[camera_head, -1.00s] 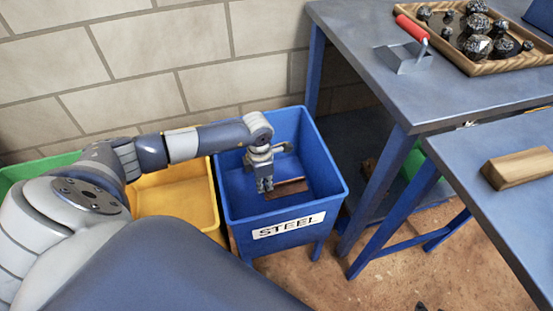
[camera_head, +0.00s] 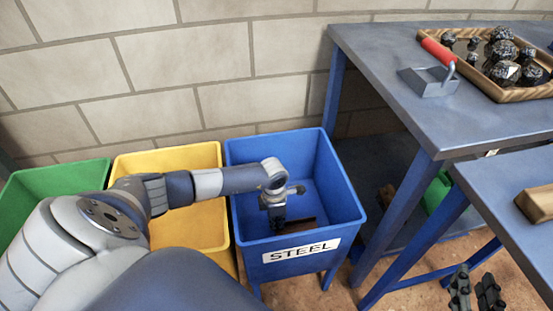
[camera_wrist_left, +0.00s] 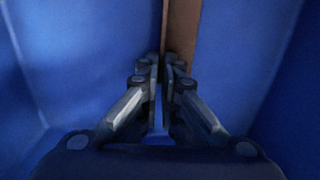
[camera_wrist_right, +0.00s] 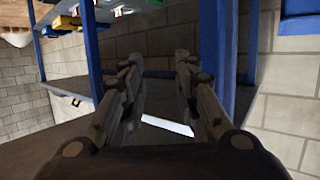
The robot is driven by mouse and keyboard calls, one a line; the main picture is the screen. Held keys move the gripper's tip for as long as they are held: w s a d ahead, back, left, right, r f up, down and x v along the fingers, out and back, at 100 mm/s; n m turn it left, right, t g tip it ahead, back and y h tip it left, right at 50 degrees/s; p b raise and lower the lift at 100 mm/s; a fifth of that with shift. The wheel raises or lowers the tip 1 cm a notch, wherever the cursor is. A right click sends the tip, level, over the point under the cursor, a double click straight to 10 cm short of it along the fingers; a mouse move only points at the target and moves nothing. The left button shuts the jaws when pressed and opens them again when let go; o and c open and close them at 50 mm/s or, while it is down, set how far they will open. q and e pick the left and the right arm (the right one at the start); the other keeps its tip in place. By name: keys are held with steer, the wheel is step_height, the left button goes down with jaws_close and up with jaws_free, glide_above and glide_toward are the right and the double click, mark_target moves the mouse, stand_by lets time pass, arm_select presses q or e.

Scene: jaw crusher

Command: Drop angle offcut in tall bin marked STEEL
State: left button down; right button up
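The angle offcut (camera_head: 297,225) is a short brown bar inside the blue bin marked STEEL (camera_head: 345,203). My left gripper (camera_head: 275,222) points down inside that bin, below its rim. In the left wrist view, its fingers (camera_wrist_left: 165,70) are close together on one edge of the offcut (camera_wrist_left: 183,25), with blue bin walls around. I cannot tell whether the offcut touches the bin floor. My right gripper (camera_head: 474,290) is low at the front right, away from the bin. The right wrist view shows its fingers (camera_wrist_right: 158,65) apart with nothing between them.
A yellow bin (camera_head: 190,152) and a green bin (camera_head: 55,180) stand left of the blue one. A blue table (camera_head: 385,60) at the right holds a wooden tray (camera_head: 515,93) of dark rocks and a red-handled scoop (camera_head: 430,80). Another table (camera_head: 500,190) holds a wooden block (camera_head: 538,203).

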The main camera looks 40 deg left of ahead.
steer(key=shift+w+r, duration=0.1)
steer(key=shift+r, duration=0.15)
arm_select(q)
steer(key=c, duration=1.8)
jaws_free()
arm_select(e)
steer(key=shift+w+a+r+t, duration=0.1)
steer(key=shift+r+t, duration=0.1)
steer(key=shift+t, duration=0.1)
